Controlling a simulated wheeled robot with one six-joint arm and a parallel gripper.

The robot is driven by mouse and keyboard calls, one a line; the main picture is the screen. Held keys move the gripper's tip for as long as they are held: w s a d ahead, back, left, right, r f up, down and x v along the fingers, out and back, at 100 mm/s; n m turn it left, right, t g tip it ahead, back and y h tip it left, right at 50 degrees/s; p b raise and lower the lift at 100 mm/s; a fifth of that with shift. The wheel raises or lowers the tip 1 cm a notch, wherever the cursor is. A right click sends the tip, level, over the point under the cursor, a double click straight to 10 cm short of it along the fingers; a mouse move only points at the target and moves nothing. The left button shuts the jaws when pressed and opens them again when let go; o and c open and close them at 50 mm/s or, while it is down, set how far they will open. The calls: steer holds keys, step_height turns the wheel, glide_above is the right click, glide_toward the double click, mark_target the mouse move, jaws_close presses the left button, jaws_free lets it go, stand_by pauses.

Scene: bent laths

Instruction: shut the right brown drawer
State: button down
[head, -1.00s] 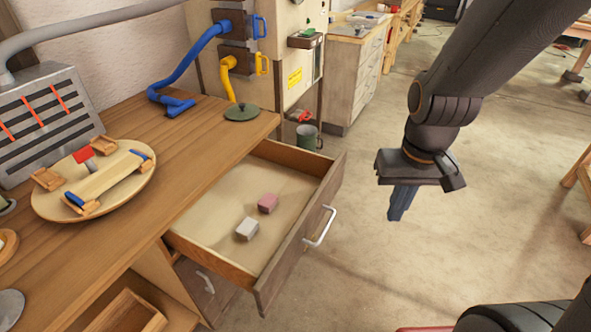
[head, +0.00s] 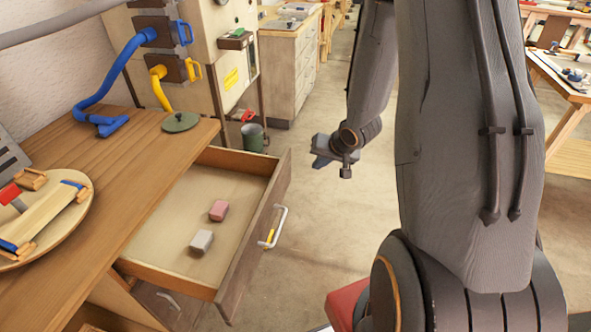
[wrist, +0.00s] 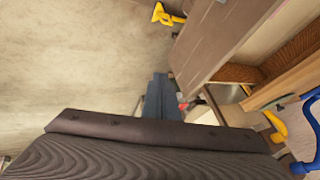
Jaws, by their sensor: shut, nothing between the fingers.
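The right brown drawer (head: 258,236) is pulled open from the wooden bench in the head view. Its front has a pale handle (head: 281,226). A pink block (head: 218,210) and a whitish block (head: 202,241) lie inside. My gripper (head: 320,162) is to the right of the drawer's far front corner, apart from it, and holds nothing. In the wrist view its bluish fingers (wrist: 160,92) are together over the floor, and the drawer front (wrist: 212,42) is at the upper right, with a visible gap between them.
The bench top (head: 130,185) carries a green lid (head: 180,122) and a round board (head: 75,222). A yellow item (wrist: 167,15) shows by the drawer front. Bare floor lies right of the drawer.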

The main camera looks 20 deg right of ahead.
steer(key=f, duration=0.1)
steer(key=p, duration=0.3)
glide_toward(289, 175)
step_height(289, 175, down, 4)
steer(key=w+d, duration=0.1)
steer(key=shift+w+a+m+t+y, duration=0.3)
steer(key=shift+w+a+m+y, duration=0.15)
steer(key=shift+w, duration=0.15)
